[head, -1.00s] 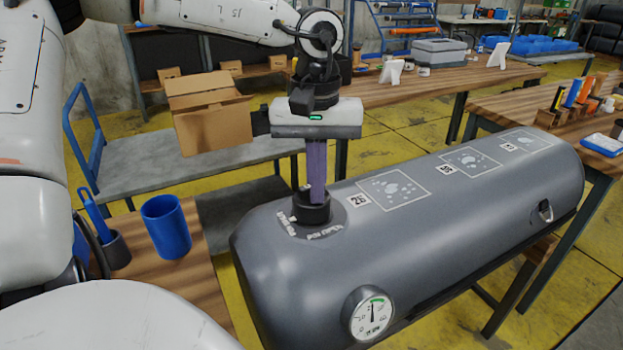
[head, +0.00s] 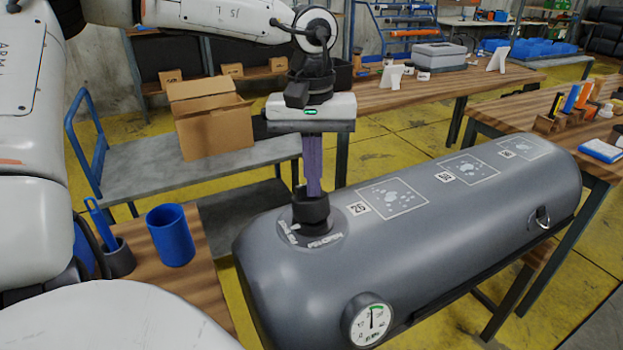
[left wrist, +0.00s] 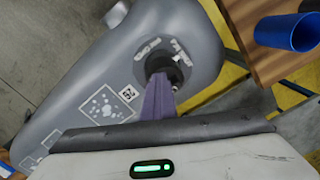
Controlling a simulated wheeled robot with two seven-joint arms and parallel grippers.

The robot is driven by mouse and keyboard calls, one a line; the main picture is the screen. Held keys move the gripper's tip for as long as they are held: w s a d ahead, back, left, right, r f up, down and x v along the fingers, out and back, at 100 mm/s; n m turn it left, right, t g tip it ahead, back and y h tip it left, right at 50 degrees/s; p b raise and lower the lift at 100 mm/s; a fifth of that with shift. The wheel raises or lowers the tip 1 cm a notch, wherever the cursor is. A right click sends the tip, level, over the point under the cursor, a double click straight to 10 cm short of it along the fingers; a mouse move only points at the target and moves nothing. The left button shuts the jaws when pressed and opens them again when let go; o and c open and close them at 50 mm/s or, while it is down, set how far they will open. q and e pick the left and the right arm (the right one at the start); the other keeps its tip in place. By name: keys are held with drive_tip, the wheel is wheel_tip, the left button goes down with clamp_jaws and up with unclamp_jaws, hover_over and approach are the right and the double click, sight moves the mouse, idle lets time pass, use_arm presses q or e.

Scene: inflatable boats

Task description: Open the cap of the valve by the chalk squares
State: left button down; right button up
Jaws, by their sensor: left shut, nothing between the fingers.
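The grey inflatable tube (head: 430,255) lies across the view with several white chalk squares (head: 392,198) along its top. The black valve (head: 311,216) stands at the tube's near left end on a round, lettered patch; it also shows in the left wrist view (left wrist: 166,66). My left gripper (head: 313,192) comes from above, its purple fingers closed together with nothing between them. Its fingertips are at the valve's top and partly hide it; I cannot tell whether they touch the cap or how far the cap is open. My right gripper is not in view.
A round pressure gauge (head: 369,320) sits on the tube's near side. A blue cup (head: 170,235) stands on the wooden table at left. An open cardboard box (head: 212,125) rests on a grey cart behind. The space above the tube's right part is clear.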

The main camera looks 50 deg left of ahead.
use_arm(q)
drive_tip(key=shift+a+f+y, duration=0.15)
drive_tip(key=shift+a+f, duration=0.15)
drive_tip(key=shift+a, duration=0.2)
drive_tip(key=shift+a+f+y, duration=0.15)
drive_tip(key=shift+a+f, duration=0.1)
drive_tip(key=shift+a, duration=0.2)
drive_tip(key=shift+d+r+p, duration=0.65)
drive_tip(key=shift+d+r, duration=0.4)
drive_tip(key=shift+d, duration=0.1)
drive_tip(key=shift+s+d+r+p, duration=0.3)
drive_tip(key=shift+d+r, duration=0.4)
drive_tip(key=shift+d, duration=0.15)
drive_tip(key=shift+s+d+r+p, duration=0.25)
drive_tip(key=shift+d+r, duration=0.4)
drive_tip(key=shift+d, duration=0.15)
